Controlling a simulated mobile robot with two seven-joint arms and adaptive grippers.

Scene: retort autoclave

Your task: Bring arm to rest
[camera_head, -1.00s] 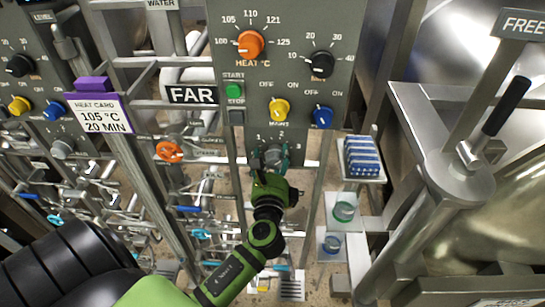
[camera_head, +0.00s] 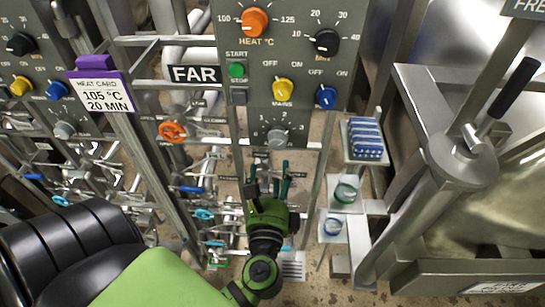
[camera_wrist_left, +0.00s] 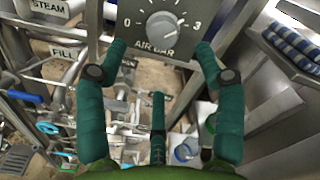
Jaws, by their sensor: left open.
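My left gripper (camera_head: 268,178) is green with dark teal fingers and shows in the middle of the head view. It is open and empty, just below the grey air knob (camera_head: 277,138) on the bottom of the control panel (camera_head: 262,113). In the left wrist view the spread fingers (camera_wrist_left: 157,62) frame the AIR BAR knob (camera_wrist_left: 162,28), which stands beyond the tips, apart from them. Its pointer is near 3. My right gripper is in neither view.
A heat card (camera_head: 101,92) reads 105 °C, 20 MIN. A FAR sign (camera_head: 194,73), an orange valve wheel (camera_head: 172,131) and dense pipes stand left of my gripper. At right are a blue-striped stack (camera_head: 365,138) on a shelf and a large lever (camera_head: 513,87).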

